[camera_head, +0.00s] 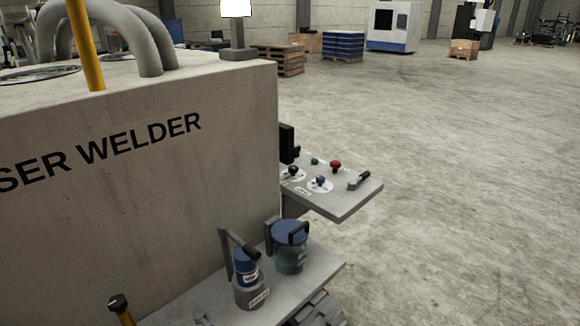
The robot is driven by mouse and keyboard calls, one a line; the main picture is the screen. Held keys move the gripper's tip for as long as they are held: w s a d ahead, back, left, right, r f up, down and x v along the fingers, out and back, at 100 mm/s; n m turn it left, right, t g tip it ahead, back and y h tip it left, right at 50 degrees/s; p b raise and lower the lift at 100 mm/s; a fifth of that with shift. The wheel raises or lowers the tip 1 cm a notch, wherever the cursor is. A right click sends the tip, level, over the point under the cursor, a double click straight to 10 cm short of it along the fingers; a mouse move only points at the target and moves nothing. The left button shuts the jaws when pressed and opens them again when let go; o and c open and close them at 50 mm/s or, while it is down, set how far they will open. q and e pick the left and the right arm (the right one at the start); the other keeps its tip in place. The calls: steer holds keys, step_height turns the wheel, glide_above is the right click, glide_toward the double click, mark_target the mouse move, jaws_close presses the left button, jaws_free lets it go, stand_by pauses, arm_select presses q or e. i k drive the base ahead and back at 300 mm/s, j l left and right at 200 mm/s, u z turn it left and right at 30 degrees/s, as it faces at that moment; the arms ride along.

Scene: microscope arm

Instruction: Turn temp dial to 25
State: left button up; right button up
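A grey control panel (345,207) juts out from the right side of a large machine. On it, a blue knob (320,181) sits on a white round scale, and a black knob (292,171) sits on another white scale to its left. The labels and scale marks are too small to read, so I cannot tell which knob is the temp dial or where either points. Neither of my grippers is in view.
The panel also carries a red button (336,165), a green button (315,161) and a lever (359,180). The grey welder body (150,190) fills the left. A lower shelf (325,270) holds two blue-topped containers (290,250). Open floor (460,180) lies right.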

mark_target(320, 179)
steer(key=i+l+u, duration=0.1)
steer(key=u, duration=0.3)
steer(key=l+u, duration=0.2)
steer(key=u, duration=0.2)
steer(key=i+l+u, duration=0.15)
steer(key=l+u, duration=0.2)
steer(key=l, duration=0.65)
steer(key=l+u, duration=0.3)
steer(key=l, duration=0.7)
steer(key=i, duration=0.05)
